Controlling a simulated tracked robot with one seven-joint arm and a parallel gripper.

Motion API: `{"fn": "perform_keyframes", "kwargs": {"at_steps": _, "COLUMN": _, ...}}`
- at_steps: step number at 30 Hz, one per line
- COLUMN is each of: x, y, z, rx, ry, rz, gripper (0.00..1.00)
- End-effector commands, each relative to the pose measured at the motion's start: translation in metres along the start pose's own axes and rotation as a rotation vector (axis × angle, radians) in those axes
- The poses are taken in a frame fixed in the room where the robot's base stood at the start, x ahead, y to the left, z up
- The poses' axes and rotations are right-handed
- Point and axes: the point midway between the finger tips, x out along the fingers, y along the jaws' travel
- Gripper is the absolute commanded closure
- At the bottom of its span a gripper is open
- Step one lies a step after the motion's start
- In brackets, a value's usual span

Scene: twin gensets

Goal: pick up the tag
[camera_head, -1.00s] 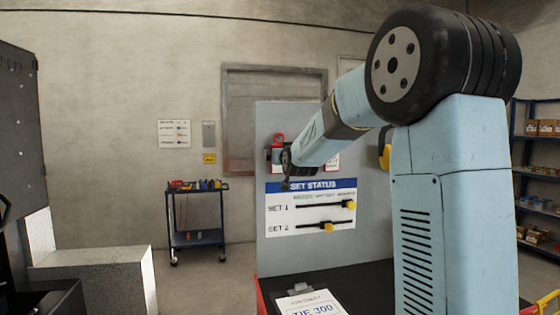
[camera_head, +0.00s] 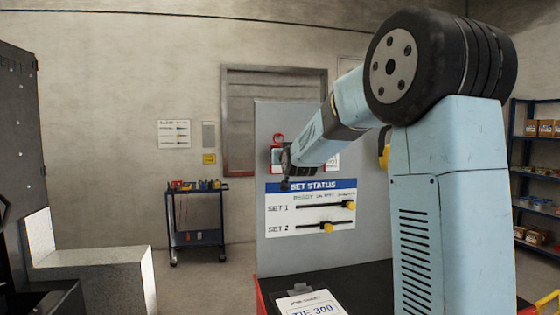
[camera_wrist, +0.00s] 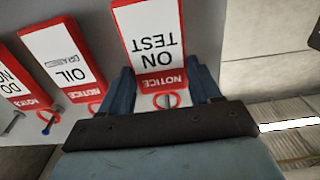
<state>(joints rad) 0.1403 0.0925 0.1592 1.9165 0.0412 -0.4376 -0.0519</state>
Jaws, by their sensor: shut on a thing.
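My gripper (camera_wrist: 163,88) is at the board's tags. In the wrist view its two blue fingers stand on either side of a white tag with red ends that reads "ON TEST" (camera_wrist: 152,45), shown upside down. The gripper is shut on this tag, near its red "NOTICE" end. A red ring (camera_wrist: 174,98) shows between the fingers. I cannot tell whether the ring is still on a peg. In the head view my wrist covers part of the tags, and a red ring (camera_head: 278,139) shows just above it.
An "OIL DRAINED" tag (camera_wrist: 62,53) and a "DO NOT" tag (camera_wrist: 15,85) hang beside it on the grey board (camera_head: 275,118). Below is the "SET STATUS" panel (camera_head: 312,222) with yellow-knobbed sliders. A clipboard (camera_head: 308,303) lies in front. A tool cart (camera_head: 196,215) stands at left.

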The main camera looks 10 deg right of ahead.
Motion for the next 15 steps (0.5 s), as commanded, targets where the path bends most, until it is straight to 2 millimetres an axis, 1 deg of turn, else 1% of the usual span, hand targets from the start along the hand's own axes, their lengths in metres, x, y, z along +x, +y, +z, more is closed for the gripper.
{"fn": "perform_keyframes", "kwargs": {"at_steps": 8, "x": 0.0, "y": 0.0, "z": -0.004, "rx": 0.0, "ry": 0.001, "rz": 0.0, "gripper": 0.67}}
{"fn": "perform_keyframes", "kwargs": {"at_steps": 12, "x": 0.0, "y": 0.0, "z": -0.018, "rx": 0.0, "ry": 0.004, "rz": 0.0, "gripper": 0.67}}
{"fn": "perform_keyframes", "kwargs": {"at_steps": 15, "x": -0.013, "y": 0.0, "z": -0.016, "rx": -0.002, "ry": 0.001, "rz": 0.0, "gripper": 0.67}}
